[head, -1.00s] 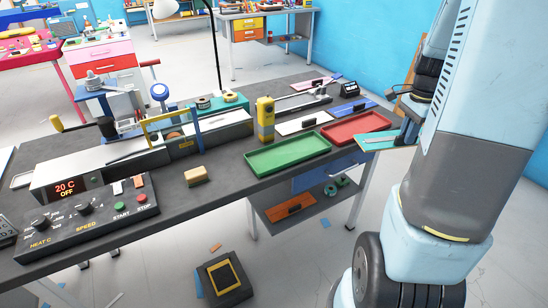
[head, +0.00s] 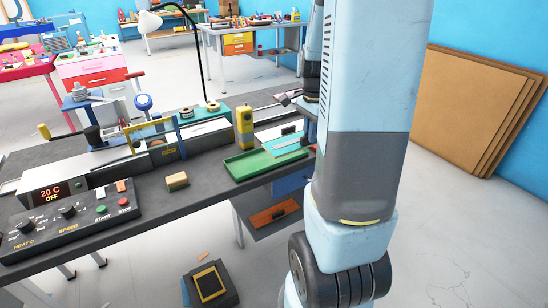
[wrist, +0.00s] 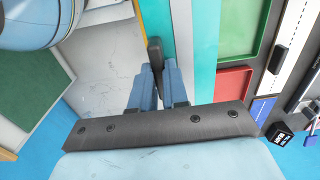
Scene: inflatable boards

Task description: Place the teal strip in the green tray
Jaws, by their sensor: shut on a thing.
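The teal strip (head: 290,147), with a pale band along it, is held by my gripper (head: 307,128) at the right end of the green tray (head: 247,165). In the wrist view the strip (wrist: 203,50) runs lengthwise beside the fingers (wrist: 157,85), which are shut with a dark piece between them. The green tray (wrist: 238,30) lies just right of the strip there, partly cut off by the frame. In the head view my arm hides part of the gripper. I cannot tell how high the strip is above the tray.
A red tray (wrist: 233,85) lies beside the green one in the wrist view. A yellow upright device (head: 244,127) stands behind the green tray. A tan block (head: 177,181) and a control box (head: 70,213) are left on the dark bench. Boards (head: 470,110) lean on the wall.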

